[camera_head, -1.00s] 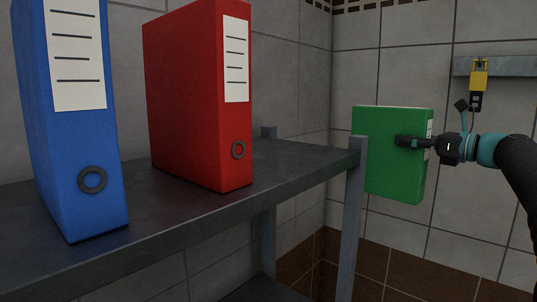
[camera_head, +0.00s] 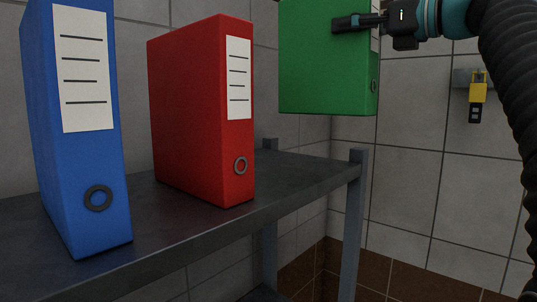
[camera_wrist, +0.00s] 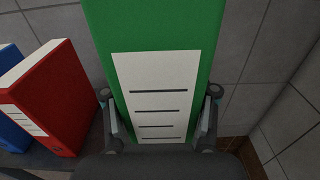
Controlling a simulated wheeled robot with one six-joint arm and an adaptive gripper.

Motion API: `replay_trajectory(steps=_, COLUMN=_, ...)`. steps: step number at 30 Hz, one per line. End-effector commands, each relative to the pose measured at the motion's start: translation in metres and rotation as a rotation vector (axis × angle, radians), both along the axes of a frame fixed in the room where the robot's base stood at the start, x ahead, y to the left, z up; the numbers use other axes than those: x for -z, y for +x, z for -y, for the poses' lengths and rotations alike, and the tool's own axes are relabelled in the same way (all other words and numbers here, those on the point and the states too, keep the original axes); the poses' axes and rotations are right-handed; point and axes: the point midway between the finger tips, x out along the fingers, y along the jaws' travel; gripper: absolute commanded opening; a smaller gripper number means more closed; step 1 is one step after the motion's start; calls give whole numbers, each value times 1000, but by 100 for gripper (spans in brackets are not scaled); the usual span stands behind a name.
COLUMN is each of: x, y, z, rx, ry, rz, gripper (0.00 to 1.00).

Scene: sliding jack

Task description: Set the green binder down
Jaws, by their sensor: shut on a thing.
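The green binder (camera_head: 322,65) is upright in the air, above the right end of the dark shelf (camera_head: 300,170) and apart from it. My gripper (camera_head: 352,22) is shut on the binder, one finger showing on its near side. In the wrist view the green binder (camera_wrist: 152,22) fills the middle, its white label facing the camera. My gripper (camera_wrist: 160,125) has a finger on each side of it there. The binder's top is cut off in the head view.
A red binder (camera_head: 190,110) and a blue binder (camera_head: 75,170) stand upright on the shelf to the left. The shelf's right end is bare, with short corner posts (camera_head: 358,157). A yellow padlock-like item (camera_head: 477,92) hangs on the right wall.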

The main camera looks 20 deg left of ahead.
Motion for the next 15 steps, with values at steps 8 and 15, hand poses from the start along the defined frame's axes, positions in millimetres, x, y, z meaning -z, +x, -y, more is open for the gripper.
replay_trajectory(steps=8, x=9, y=-12, z=-20, rx=-7, ry=2, rz=0, gripper=0)
replay_trajectory(steps=15, x=26, y=-24, z=-46, rx=-7, ry=2, rz=1, gripper=0)
